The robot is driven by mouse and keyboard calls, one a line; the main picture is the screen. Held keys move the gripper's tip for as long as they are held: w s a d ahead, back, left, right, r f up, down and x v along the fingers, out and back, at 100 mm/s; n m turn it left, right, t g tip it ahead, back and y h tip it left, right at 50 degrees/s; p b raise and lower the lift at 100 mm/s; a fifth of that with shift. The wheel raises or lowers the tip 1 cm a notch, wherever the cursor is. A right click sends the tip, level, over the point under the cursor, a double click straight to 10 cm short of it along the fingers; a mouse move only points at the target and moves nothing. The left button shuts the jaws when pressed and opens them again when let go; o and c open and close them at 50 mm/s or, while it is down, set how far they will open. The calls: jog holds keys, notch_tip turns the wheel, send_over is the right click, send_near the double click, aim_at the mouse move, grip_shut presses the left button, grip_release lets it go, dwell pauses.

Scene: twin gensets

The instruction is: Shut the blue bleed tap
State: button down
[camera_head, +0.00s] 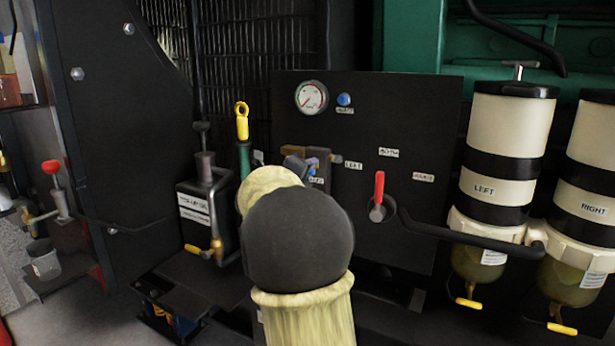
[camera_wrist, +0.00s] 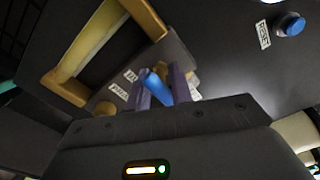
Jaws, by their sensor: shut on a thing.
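The blue bleed tap (camera_wrist: 157,86) shows in the wrist view as a short, tilted blue lever on the black panel. My gripper (camera_wrist: 161,82) is shut on it, with one purple finger on each side. Small white labels, too blurred to read, are beside the tap. In the head view my gripper (camera_head: 321,156) is at the panel, left of the selector labels, and my arm's black joint and cream links hide much of the area below. The tap is mostly hidden in that view, so its exact angle there cannot be told.
A red lever (camera_head: 379,189), a pressure gauge (camera_head: 311,97) and a blue button (camera_head: 344,99) are on the panel. The LEFT filter (camera_head: 498,184) and RIGHT filter (camera_head: 597,205) hang at right. A hand pump (camera_head: 205,205) stands left. A tan handle (camera_wrist: 92,42) is near my gripper.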

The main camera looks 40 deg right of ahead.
jog(key=shift+f, duration=0.15)
jog(key=c, duration=1.4)
grip_release()
jog(key=p+v, duration=0.3)
jog(key=v, duration=1.4)
jog(key=shift+a+p, duration=0.15)
jog(key=shift+p, duration=0.15)
